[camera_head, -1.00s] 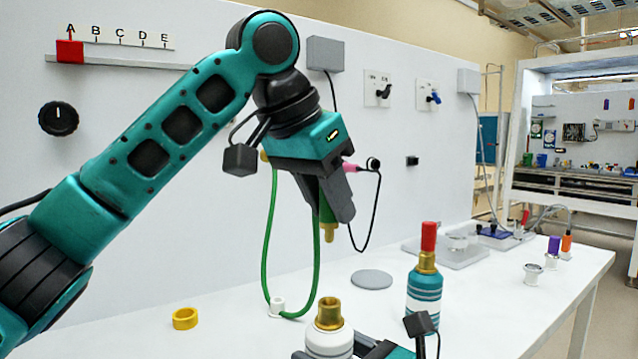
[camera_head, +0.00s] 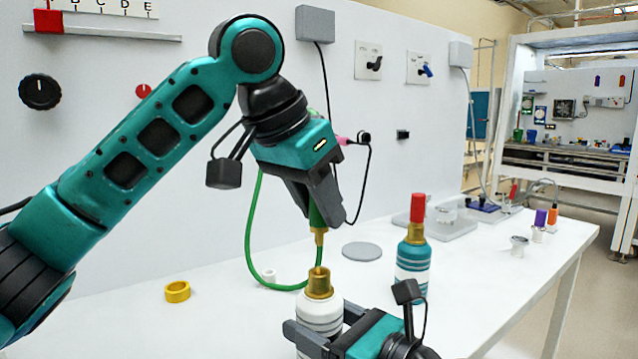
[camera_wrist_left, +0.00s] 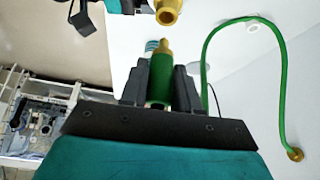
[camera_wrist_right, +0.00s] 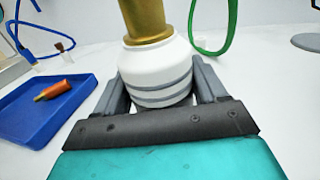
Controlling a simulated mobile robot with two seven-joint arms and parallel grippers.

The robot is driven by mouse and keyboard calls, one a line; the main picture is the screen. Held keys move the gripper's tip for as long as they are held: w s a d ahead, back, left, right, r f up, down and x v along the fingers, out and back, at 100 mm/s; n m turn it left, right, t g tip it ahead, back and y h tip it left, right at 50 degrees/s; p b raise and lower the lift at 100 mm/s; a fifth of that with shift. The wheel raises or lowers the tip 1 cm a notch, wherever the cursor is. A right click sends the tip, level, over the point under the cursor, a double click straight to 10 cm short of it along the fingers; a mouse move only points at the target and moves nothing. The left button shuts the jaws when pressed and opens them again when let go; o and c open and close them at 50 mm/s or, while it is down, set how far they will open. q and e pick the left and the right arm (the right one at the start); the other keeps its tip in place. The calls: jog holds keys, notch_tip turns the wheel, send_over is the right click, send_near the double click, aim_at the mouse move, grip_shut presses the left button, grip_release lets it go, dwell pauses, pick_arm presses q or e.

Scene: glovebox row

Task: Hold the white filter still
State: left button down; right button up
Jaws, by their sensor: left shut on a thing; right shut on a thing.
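The white filter (camera_head: 320,318), white with grey bands and a brass neck (camera_head: 318,283), stands upright at the front of the table. My right gripper (camera_head: 312,340) is shut around its body; the right wrist view shows the filter (camera_wrist_right: 160,72) between both fingers. My left gripper (camera_head: 328,212) is shut on a green hose connector (camera_head: 316,214) and holds it nearly upright, brass tip down, over the filter's neck. In the left wrist view a gap shows between the tip (camera_wrist_left: 166,45) and the brass neck (camera_wrist_left: 168,12).
A teal bottle with a red cap (camera_head: 413,260) stands to the right of the filter. A yellow ring (camera_head: 177,292) lies to the left. A green hose (camera_head: 250,235) loops down behind the filter. A grey disc (camera_head: 362,250) lies behind. A blue tray (camera_wrist_right: 45,110) shows in the right wrist view.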

aim_at(316, 239)
pick_arm(q)
jog(key=shift+f, duration=1.25)
jog(key=shift+f, duration=1.55)
dwell(0.5)
jog(key=c, duration=0.7)
grip_release()
jog(key=shift+c, duration=0.2)
jog(key=v, duration=1.2)
